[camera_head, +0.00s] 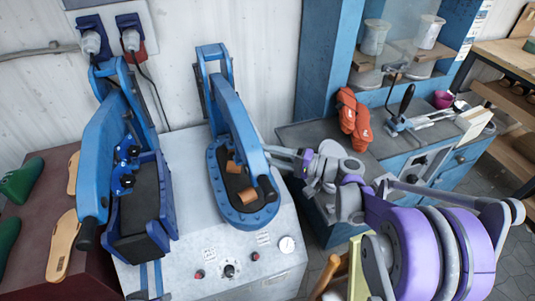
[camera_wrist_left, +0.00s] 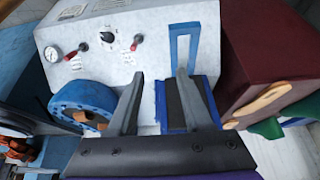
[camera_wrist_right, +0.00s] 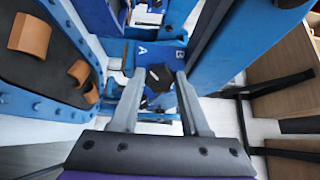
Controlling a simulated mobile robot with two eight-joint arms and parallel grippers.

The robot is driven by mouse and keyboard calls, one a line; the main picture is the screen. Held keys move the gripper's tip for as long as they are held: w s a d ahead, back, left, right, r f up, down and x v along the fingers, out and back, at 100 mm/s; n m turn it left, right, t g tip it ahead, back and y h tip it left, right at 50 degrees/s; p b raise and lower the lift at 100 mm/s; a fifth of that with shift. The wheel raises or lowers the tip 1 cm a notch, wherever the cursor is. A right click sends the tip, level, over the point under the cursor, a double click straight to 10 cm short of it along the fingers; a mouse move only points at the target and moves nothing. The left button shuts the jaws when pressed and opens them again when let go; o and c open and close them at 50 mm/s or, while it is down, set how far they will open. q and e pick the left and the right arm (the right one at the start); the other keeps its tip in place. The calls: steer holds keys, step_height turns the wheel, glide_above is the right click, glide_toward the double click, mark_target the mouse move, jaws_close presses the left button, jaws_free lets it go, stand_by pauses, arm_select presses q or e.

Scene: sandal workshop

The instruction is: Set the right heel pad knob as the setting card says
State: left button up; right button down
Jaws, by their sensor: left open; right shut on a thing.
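The black knob (camera_wrist_right: 159,77) is between the fingers of my right gripper (camera_wrist_right: 158,84), below a blue plate marked "A" (camera_wrist_right: 142,50). The gripper is shut on it; which way it is turned cannot be told. In the head view my right gripper (camera_head: 284,154) reaches in beside the right blue press (camera_head: 219,193), its tips hidden behind the press arm. The press's oval bed holds brown curved pads (camera_wrist_right: 30,36). My left gripper (camera_wrist_left: 160,74) is open and empty in the left wrist view, over the machine's left side. I cannot make out a readable setting card.
A left blue press (camera_head: 110,150) stands beside the right one. The grey panel has a gauge (camera_head: 287,245), a dial (camera_head: 229,270) and red switches. Tan soles (camera_head: 62,246) lie on a dark red table at left. A bench (camera_head: 300,133) with orange gloves (camera_head: 354,118) is at right.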

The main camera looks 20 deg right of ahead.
stand_by(0.3)
steer(key=shift+c, duration=1.9)
jaws_free()
steer(key=b+v, duration=0.1)
steer(key=v, duration=1)
steer(key=shift+w, duration=0.1)
